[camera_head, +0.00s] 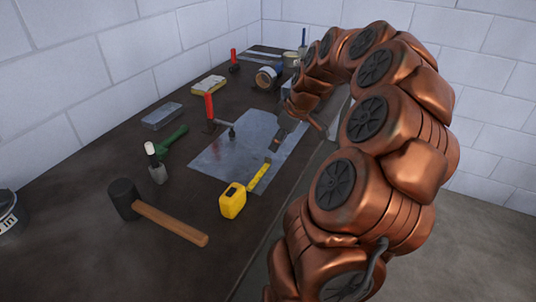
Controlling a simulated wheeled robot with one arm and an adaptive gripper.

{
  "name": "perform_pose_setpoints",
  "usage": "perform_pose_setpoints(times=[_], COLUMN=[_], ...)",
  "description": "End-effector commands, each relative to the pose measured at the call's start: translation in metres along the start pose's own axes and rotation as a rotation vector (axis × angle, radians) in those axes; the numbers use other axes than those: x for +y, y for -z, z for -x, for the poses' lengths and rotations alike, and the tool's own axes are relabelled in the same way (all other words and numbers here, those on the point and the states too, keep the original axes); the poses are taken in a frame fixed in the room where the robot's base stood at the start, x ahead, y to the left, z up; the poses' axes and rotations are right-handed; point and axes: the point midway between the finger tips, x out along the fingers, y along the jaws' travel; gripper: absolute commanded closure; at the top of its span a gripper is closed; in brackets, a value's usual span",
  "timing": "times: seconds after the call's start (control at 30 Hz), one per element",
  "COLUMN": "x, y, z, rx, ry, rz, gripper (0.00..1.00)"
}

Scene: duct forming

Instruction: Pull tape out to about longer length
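The tape's end (267,161) lies just below my gripper. My gripper (274,148) is over the sheet (222,158), close to the tape's end. I cannot tell whether it touches the tape. Its fingers are small and dark here, so their opening is unclear.
A mallet (169,222) lies left of the tape measure. A green-handled tool (173,138), a red-handled hammer (210,107), a clear box (162,116) and a roll of tape (267,77) stand farther back. A white block wall (110,60) bounds the bench.

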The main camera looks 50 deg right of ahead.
Motion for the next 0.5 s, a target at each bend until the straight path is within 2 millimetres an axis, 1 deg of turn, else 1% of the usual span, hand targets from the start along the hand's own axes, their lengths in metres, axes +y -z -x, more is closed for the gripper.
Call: perform_pose_setpoints(times=[0.17, 0.33, 0.5], x=[-0.002, -0.003, -0.003], y=[0.0, 0.0, 0.0], z=[-0.022, -0.048, -0.064], rx=[-0.003, -0.003, -0.002], ry=[0.006, 0.008, 0.006], rz=[0.0, 0.0, 0.0], gripper=[0.68, 0.68, 0.68])
